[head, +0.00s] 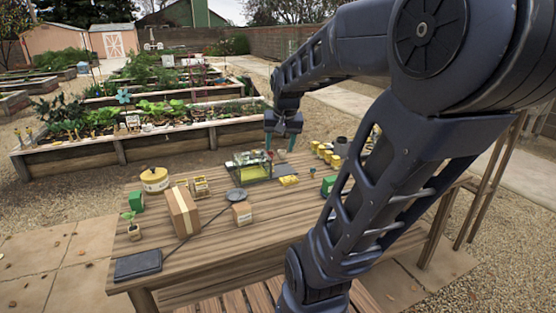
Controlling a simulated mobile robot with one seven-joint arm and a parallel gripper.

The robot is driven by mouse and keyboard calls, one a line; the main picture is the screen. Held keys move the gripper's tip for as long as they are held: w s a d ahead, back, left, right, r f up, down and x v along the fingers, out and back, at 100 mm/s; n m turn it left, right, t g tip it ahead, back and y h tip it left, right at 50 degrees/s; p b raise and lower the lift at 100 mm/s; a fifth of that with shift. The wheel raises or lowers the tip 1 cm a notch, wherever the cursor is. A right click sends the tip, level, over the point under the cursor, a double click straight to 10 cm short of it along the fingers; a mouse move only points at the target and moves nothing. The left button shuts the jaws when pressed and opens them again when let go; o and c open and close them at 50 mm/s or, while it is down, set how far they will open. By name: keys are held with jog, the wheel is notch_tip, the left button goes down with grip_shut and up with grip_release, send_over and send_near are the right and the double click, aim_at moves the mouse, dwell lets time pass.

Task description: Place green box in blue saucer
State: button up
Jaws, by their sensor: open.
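A green box (329,186) stands on the wooden table toward the right, partly behind my arm. Another green box (136,200) stands at the table's left edge. A small dark blue-grey round dish (236,194), which looks like the blue saucer, lies near the table's middle; I see nothing clearly in it. My gripper (282,143) is open above the far side of the table, fingers pointing down. It looks empty. It is apart from both green boxes and the saucer.
The table (215,238) also holds a tan carton (182,211), a small cardboard box (242,213), a clear green-based case (250,166), a yellow-banded pot (155,180), a potted plant (133,229) and a dark flat slab (138,265). The front middle is clear.

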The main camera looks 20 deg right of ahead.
jog(key=s+a+n+t, duration=0.1)
jog(key=s+a+n, duration=0.2)
jog(key=s, duration=0.6)
jog(key=shift+a+f+n, duration=0.3)
jog(key=shift+a+f, duration=0.05)
jog(key=shift+a, duration=0.4)
